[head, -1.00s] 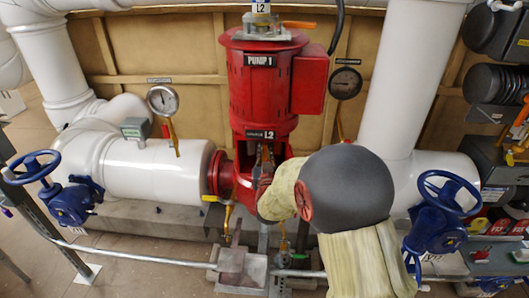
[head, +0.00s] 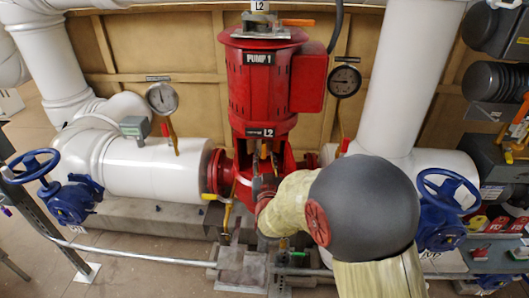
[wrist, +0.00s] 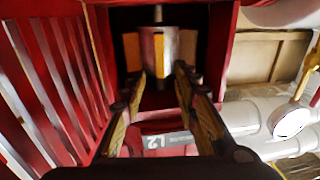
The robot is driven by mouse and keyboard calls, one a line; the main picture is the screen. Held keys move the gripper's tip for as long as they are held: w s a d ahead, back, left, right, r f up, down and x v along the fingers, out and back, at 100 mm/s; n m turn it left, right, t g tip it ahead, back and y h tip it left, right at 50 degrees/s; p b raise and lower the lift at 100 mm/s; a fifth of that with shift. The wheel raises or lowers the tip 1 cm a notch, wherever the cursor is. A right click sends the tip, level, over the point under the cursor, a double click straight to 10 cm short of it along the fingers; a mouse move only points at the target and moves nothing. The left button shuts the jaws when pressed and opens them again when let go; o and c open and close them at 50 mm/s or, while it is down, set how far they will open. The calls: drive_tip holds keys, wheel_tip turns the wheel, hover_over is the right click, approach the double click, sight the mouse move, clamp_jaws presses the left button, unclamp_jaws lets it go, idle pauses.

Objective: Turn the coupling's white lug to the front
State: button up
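The coupling (wrist: 158,52) is a silver cylinder inside the red pump frame. In the wrist view it shows a yellow lug or stripe (wrist: 158,55) facing me and tan-orange lugs at its left (wrist: 131,52) and right (wrist: 187,56). I cannot make out a clearly white lug. My gripper (wrist: 160,79) is open, its two fingers apart and pointing at the coupling, with nothing visible gripped between them. In the head view my gripper (head: 257,186) is in front of the pump frame's opening below the L2 label, and the coupling is partly hidden.
The red Pump 1 motor (head: 264,85) stands above the opening. White pipes run left (head: 155,168) and right (head: 410,70), with blue handwheels (head: 35,165) at both sides. Gauges (head: 161,97) flank the pump. The frame's red walls (wrist: 222,45) bound the opening closely.

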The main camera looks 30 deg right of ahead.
drive_tip(key=v, duration=0.6)
drive_tip(key=shift+s, duration=0.25)
